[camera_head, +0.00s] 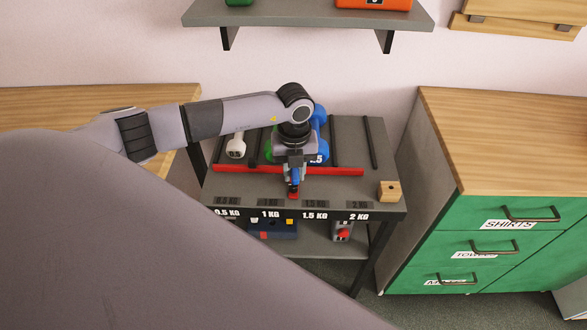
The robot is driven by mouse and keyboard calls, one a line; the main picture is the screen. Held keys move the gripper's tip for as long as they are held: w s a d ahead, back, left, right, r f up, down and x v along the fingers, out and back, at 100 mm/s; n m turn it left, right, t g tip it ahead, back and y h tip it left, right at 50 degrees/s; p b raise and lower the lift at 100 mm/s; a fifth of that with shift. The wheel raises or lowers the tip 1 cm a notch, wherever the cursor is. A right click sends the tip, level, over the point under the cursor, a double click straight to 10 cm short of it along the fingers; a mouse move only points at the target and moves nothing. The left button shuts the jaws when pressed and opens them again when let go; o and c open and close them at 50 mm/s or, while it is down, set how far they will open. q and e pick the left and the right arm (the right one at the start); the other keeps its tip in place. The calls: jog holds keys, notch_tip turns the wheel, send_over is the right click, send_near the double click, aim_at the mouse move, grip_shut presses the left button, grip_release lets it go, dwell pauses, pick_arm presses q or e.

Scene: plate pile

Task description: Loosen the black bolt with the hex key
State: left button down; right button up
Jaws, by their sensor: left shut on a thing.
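My left arm comes in from the left, and its gripper (294,180) points down over the front of the grey rack table. It is shut on a small red thing (294,189), mostly hidden by the fingers; I cannot tell whether this is the hex key. A small wooden block (389,194) sits at the rack top's front right corner with a dark spot on its upper part. I cannot tell whether that spot is the black bolt. The gripper is to the left of the block, apart from it. My right gripper is not in view.
A red bar (340,171) crosses the rack top. Behind it are a white dumbbell (236,147) and a blue dumbbell (319,118). A lower shelf (318,248) holds small items. A wood-topped green cabinet (500,140) stands right; a wall shelf (290,15) hangs above.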

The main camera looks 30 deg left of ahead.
pick_arm(q)
jog(key=shift+s+d, duration=0.1)
jog(key=shift+d, duration=0.1)
jog(key=c, duration=0.9)
grip_release()
jog(key=shift+a, duration=0.1)
notch_tip(320, 180, up, 7)
jog(key=shift+r+b, duration=0.1)
jog(key=shift+b, duration=0.4)
jog(key=shift+s, duration=0.1)
